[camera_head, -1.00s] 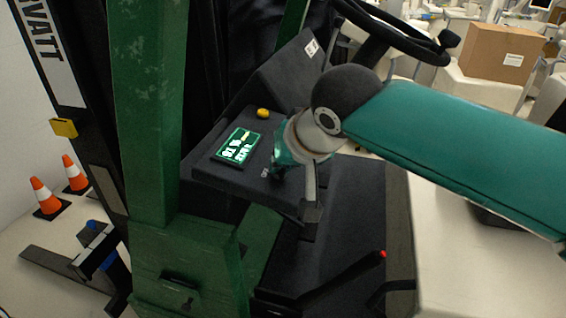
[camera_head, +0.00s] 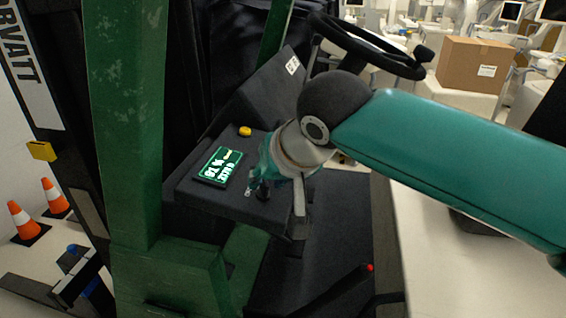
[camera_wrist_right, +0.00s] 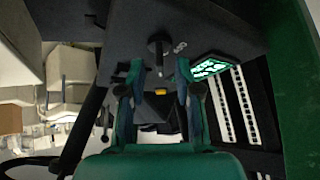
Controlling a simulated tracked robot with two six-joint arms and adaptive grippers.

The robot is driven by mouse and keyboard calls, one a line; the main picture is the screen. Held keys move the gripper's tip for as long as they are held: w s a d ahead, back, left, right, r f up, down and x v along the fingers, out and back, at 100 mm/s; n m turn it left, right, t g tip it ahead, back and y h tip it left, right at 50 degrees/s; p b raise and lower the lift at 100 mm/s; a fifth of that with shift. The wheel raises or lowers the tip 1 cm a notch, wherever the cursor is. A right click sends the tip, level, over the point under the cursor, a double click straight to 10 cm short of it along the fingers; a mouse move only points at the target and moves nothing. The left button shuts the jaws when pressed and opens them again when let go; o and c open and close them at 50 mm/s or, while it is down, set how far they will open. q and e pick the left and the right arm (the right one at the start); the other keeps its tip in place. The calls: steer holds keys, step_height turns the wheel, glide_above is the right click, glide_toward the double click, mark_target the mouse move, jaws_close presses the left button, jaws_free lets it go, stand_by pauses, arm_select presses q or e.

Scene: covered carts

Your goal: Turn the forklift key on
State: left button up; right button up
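The forklift key (camera_wrist_right: 159,48) is a dark round piece with a short stem on the dark console (camera_wrist_right: 205,25). In the right wrist view its stem points toward the gap between my fingertips. My right gripper (camera_wrist_right: 159,75) is open, one finger on each side of the stem, with space visible on both sides. In the head view my right gripper (camera_head: 260,183) is low over the console, right of the lit green display (camera_head: 220,165). The key (camera_head: 264,193) is partly hidden there by the gripper. My left gripper is not in view.
A yellow button (camera_head: 245,131) sits behind the display. A green post (camera_head: 128,120) stands left of the console. The steering wheel (camera_head: 370,50) is at the back. A red-tipped lever (camera_head: 369,268) is below right. Orange cones (camera_head: 25,219) stand at far left.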

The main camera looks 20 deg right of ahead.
steer(key=v, duration=1)
